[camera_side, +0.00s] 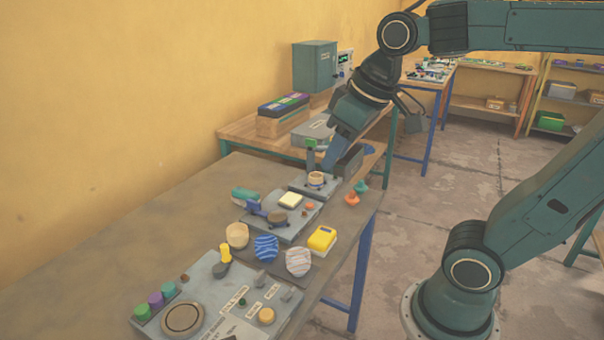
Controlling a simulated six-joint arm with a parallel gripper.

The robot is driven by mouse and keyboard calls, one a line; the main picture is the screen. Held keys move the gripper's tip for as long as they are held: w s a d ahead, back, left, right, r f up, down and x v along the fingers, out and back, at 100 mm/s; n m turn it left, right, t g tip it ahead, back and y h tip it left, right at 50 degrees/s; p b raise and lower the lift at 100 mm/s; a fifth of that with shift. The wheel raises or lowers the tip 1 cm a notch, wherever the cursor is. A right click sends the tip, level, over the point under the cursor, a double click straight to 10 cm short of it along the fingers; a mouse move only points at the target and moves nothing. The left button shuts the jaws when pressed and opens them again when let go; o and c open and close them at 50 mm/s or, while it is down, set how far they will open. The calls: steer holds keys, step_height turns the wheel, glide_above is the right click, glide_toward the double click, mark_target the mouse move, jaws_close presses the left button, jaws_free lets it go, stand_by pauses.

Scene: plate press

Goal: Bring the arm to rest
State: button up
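My gripper (334,160) hangs from my teal arm, angled down and to the left, at the far end of the near table. It is just above and behind a small grey plate unit (327,191) with a round tan piece (316,179) on it. A dark upright part with a green top (310,144) stands close to the left of my gripper. The fingertips are small and partly hidden among these parts, so I cannot tell whether they are apart, touch anything or hold something.
A grey control board (214,290) with knobs lies at the near end. A middle plate (284,232), a tan cup (237,236), striped blue (266,248) and white (298,262) pieces and a yellow box (321,239) sit between. The table's left side is bare.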

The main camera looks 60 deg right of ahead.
steer(key=s+a+f, duration=0.1)
steer(key=s+f, duration=0.2)
steer(key=s, duration=0.3)
steer(key=shift+s+f+t, duration=0.2)
steer(key=shift+s+t, duration=0.05)
steer(key=shift+t, duration=0.15)
stand_by(0.6)
